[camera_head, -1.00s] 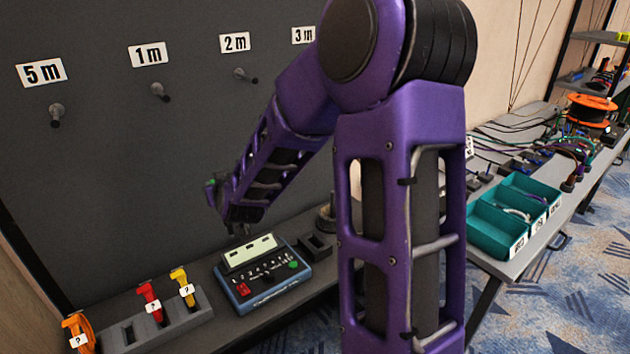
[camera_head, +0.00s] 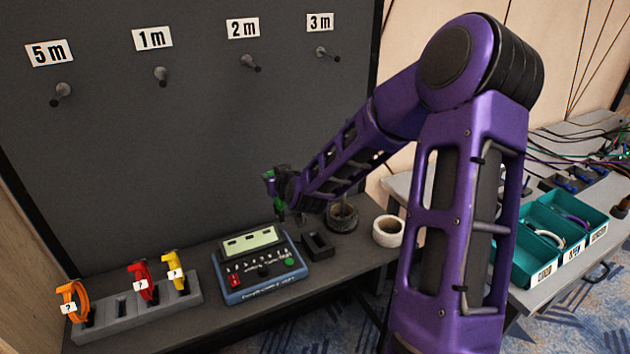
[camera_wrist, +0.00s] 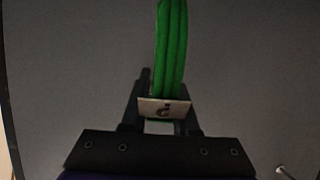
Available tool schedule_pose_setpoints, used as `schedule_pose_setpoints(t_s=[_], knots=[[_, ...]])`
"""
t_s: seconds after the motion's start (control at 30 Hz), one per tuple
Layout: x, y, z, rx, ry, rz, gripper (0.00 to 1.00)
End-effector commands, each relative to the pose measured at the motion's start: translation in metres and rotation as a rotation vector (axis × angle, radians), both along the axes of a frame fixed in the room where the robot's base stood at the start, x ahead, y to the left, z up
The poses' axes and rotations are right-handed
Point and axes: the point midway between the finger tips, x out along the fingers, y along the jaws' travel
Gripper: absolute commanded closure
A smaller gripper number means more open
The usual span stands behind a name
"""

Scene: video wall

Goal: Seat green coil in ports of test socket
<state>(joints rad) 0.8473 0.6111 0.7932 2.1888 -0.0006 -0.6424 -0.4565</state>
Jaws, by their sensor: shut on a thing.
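The green coil (camera_wrist: 172,50) stands up from my gripper (camera_wrist: 160,100) in the wrist view, with a white tag marked "?" (camera_wrist: 164,108) at its base. My gripper is shut on it. In the head view the gripper (camera_head: 278,198) and a little of the coil (camera_head: 280,207) show small and dark above the bench, over the back right of a blue tester (camera_head: 235,297) with a screen and buttons. A dark block with a slot (camera_head: 317,246) sits right of the tester and looks like the test socket; its ports are too small to make out. The coil appears apart from both.
A grey slotted rack (camera_head: 120,335) at the left holds orange (camera_head: 72,292), red (camera_head: 143,283) and yellow (camera_head: 177,272) coils. A dark roll (camera_head: 342,217) and a white roll (camera_head: 388,231) stand right of the block. Labelled pegs (camera_head: 161,76) line the wall; teal bins (camera_head: 545,272) stand at right.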

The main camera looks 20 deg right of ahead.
Motion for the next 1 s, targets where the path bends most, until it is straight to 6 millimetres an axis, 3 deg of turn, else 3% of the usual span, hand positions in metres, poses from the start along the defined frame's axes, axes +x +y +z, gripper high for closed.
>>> schedule_pose_setpoints(t_s=[0.03, 0.2, 0.4, 0.67, 1.0], knots=[[0.002, -0.02, -0.013, 0.01, 0.001, -0.006, 1.0], [0.004, -0.07, -0.035, 0.007, -0.001, 0.001, 1.0], [0.003, -0.104, -0.044, 0.001, -0.002, 0.001, 1.0], [0.002, -0.108, -0.052, -0.001, 0.0, 0.001, 1.0], [0.002, -0.109, -0.083, 0.001, 0.0, 0.001, 1.0]])
